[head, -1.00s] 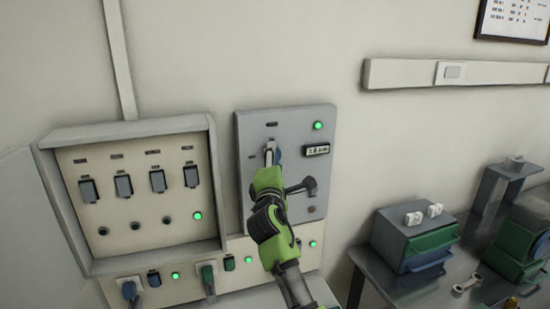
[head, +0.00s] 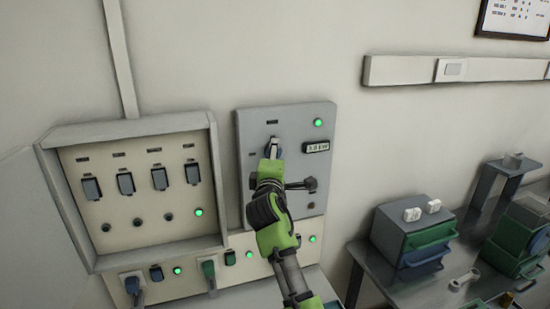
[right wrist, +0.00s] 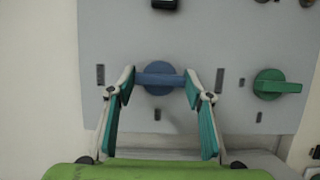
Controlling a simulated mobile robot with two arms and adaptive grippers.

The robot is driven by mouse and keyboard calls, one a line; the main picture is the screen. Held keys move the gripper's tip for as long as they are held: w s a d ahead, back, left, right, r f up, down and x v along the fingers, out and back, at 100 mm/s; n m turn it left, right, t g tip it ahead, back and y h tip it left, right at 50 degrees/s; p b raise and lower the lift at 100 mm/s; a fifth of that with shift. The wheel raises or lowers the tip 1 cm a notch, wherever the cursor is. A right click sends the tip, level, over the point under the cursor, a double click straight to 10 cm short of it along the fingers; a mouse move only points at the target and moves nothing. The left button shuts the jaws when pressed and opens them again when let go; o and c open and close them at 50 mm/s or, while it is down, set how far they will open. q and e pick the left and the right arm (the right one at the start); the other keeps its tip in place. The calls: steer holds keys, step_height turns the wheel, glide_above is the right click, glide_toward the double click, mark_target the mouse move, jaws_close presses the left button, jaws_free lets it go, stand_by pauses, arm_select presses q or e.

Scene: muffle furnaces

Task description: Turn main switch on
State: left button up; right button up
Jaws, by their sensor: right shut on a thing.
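A blue rotary switch (right wrist: 160,78) sits on a grey wall panel (head: 250,122). In the right wrist view its handle lies level. My right gripper (head: 272,152) reaches up to the panel in the head view and mostly hides the switch there. In the right wrist view my right gripper (right wrist: 160,80) is shut on the blue switch, with one fingertip at each end of the handle. A green rotary switch (right wrist: 277,85) sits to the right in that view, clear of the fingers. My left gripper is not in view.
A framed breaker box (head: 130,185) with several dark switches is left of the panel. A dark bench (head: 375,270) with a drawer unit (head: 405,235) stands at the right.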

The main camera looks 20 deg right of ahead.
steer(key=o, duration=1.1)
steer(key=shift+s, duration=0.1)
steer(key=v, duration=0.7)
steer(key=shift+s+f, duration=0.15)
steer(key=shift+s, duration=0.05)
